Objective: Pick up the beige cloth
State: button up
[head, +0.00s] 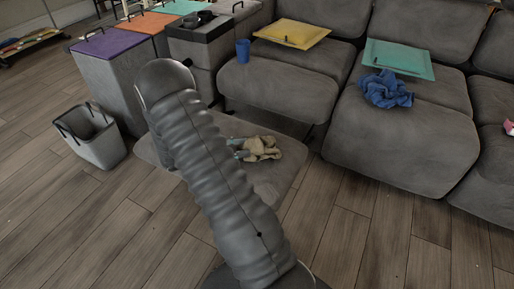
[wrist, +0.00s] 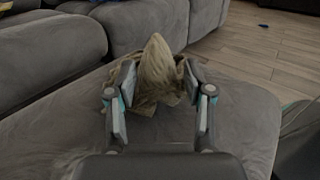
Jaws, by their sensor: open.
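The beige cloth (head: 262,148) lies crumpled on a low grey cushioned seat (head: 284,178) in the head view. In the wrist view the cloth (wrist: 156,72) rises to a peak between the fingers of my gripper (wrist: 158,92). The gripper is open, with one finger on each side of the cloth. I cannot tell whether the fingers touch it. In the head view my arm hides most of the gripper, and only its fingertips (head: 236,148) show at the cloth's left side.
A grey sofa (head: 280,92) stands behind, with a yellow tray (head: 291,34), a teal tray (head: 398,59), a blue cloth (head: 386,90) and a blue cup (head: 243,51). A grey bin (head: 95,138) stands at left beside lidded boxes (head: 112,82). The wooden floor in front is clear.

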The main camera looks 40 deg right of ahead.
aim_at(256, 143)
jog(key=shift+r+p+x, duration=0.2)
jog(key=shift+p+x, duration=0.1)
jog(key=shift+x, duration=2.3)
jog(key=shift+w, duration=0.2)
grip_shut()
